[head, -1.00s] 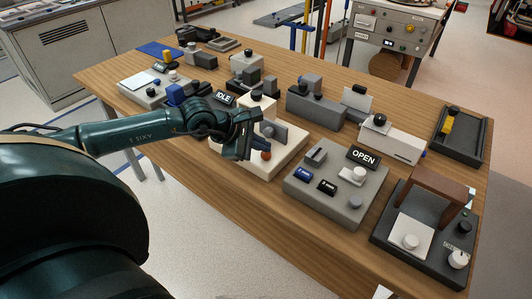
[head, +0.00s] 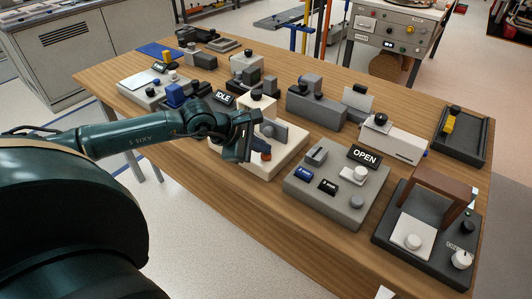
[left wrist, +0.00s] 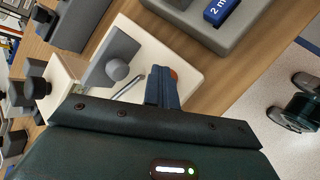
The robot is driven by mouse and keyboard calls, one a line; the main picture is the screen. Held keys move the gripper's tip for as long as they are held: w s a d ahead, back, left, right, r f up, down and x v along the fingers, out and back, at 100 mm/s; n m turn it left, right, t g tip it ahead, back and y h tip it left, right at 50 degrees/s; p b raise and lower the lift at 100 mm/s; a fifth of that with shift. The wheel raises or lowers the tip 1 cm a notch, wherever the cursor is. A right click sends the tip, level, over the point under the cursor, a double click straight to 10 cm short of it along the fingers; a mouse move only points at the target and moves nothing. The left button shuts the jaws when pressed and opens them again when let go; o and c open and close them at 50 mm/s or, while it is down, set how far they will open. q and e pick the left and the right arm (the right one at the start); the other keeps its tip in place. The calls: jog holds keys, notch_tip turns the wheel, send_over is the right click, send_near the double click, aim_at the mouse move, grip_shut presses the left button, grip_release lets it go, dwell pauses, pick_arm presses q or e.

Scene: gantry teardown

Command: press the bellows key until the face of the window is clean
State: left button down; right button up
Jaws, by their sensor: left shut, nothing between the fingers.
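I cannot make out the window's face. My right gripper is not in view.
A sign reading IDLE (head: 223,98) stands behind my left wrist. A grey unit (head: 331,204) with a sign reading OPEN (head: 364,155) is right of the cream one. A dark tray (head: 462,134) and a brown-handled unit (head: 422,250) are farther right. Bare wood (head: 250,197) lies in front.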

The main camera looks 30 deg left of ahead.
aim_at(261, 156)
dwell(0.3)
pick_arm(q)
jog(key=shift+r+p, duration=0.4)
jog(key=shift+r, duration=0.45)
jog(key=shift+r, duration=0.15)
jog(key=shift+r+p, duration=1.2)
jog(key=shift+r, duration=1.2)
